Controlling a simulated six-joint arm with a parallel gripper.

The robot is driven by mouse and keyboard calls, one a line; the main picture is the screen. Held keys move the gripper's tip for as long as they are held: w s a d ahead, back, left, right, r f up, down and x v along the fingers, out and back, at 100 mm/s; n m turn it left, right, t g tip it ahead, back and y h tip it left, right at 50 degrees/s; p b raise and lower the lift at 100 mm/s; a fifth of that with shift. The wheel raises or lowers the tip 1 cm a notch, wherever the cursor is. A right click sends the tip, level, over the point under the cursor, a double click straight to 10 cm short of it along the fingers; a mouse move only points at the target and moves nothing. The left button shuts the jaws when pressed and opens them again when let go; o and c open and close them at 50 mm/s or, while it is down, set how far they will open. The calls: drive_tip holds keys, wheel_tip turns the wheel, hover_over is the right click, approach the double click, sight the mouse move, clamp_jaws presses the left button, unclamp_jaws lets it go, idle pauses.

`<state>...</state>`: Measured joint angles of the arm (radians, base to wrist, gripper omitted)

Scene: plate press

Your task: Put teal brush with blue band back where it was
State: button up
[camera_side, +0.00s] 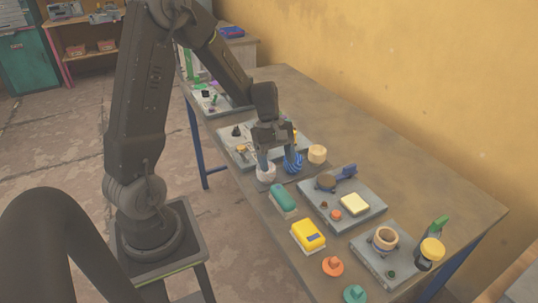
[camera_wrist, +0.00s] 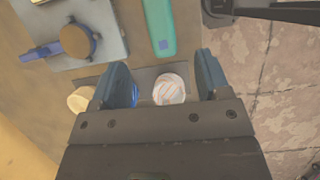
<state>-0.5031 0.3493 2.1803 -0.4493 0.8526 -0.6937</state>
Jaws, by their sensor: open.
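The teal brush (camera_side: 283,197) lies on the table with its pale underside down, between the ball row and a yellow brush. In the wrist view the teal brush (camera_wrist: 160,20) shows a small blue mark and is cut off by the top edge. My gripper (camera_side: 277,155) is open and points down over the ball row, apart from the brush. In the wrist view a white ball with orange stripes (camera_wrist: 170,90) shows between the fingers of my gripper (camera_wrist: 160,72). A blue striped ball (camera_wrist: 134,95) is partly hidden by the left finger.
A wooden cylinder (camera_side: 317,154) stands right of the balls. A yellow brush (camera_side: 308,235) lies nearer the front. Grey plates with fittings (camera_side: 342,220) stand along the table. Orange (camera_side: 333,265) and teal knobs (camera_side: 354,293) are at the front edge. The table's right back is clear.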

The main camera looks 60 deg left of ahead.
drive_tip(key=s+d+r+m+t+y, duration=0.2)
drive_tip(key=s+d+r+m, duration=0.4)
drive_tip(key=r+m, duration=0.2)
drive_tip(key=s+d+r+m+t+y, duration=0.2)
drive_tip(key=s+d+r+m, duration=0.4)
drive_tip(key=r+m, duration=0.3)
drive_tip(key=shift+s+r+m+t, duration=0.2)
drive_tip(key=shift+s+m+t, duration=0.1)
drive_tip(key=shift+s+t, duration=0.45)
